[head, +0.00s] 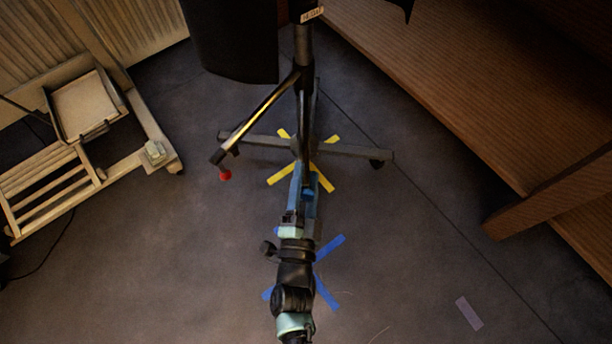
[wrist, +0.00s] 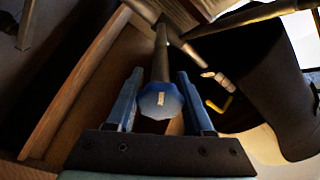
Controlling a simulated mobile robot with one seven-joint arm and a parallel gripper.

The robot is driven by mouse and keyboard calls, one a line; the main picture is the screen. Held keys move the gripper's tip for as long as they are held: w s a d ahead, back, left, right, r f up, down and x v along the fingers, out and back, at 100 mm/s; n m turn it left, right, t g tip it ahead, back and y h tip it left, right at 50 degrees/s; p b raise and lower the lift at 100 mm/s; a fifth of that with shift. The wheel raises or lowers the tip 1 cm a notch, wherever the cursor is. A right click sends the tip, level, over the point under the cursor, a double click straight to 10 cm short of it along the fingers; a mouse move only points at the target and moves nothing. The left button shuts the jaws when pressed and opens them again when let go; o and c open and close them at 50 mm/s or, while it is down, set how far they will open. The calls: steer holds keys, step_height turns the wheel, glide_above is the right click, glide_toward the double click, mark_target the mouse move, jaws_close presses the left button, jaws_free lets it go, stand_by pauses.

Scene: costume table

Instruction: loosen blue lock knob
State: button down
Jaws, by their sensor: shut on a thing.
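The blue lock knob (wrist: 160,100) is a round, faceted knob with a pale mark on its face, in the middle of the wrist view. The two blue fingers of my gripper (wrist: 160,74) lie on either side of it and are shut on it. In the head view my gripper (head: 303,182) reaches up to the lower part of a dark stand post (head: 303,95). The knob cannot be made out there, as my gripper covers that spot.
The stand's legs (head: 350,150) spread over yellow floor tape. An angled bar (head: 262,115) ends near a red knob (head: 226,175). A dark panel (head: 235,35) hangs above. A wooden bench (head: 480,80) stands right, a slatted wooden frame (head: 50,190) left. Floor between is mostly clear.

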steer(key=n, duration=0.3)
steer(key=n+y, duration=0.1)
steer(key=n, duration=0.3)
steer(key=shift+a+r+t, duration=0.1)
steer(key=shift+t, duration=0.2)
steer(key=n, duration=0.3)
steer(key=n+y+p, duration=0.1)
steer(key=n, duration=0.3)
steer(key=shift+a+n+y, duration=0.1)
steer(key=shift+n+y, duration=0.2)
steer(key=n+y, duration=0.1)
steer(key=n, duration=0.6)
steer(key=shift+a, duration=0.1)
steer(key=n+g+y, duration=0.1)
steer(key=n, duration=0.5)
steer(key=shift+a+n+p, duration=0.1)
steer(key=shift+n+p, duration=0.3)
steer(key=shift+c, duration=1.7)
jaws_free()
steer(key=s+d+p, duration=0.1)
steer(key=s+p, duration=0.2)
steer(key=s, duration=1)
steer(key=shift+d+f+p, duration=0.3)
steer(key=shift+f+p, duration=0.1)
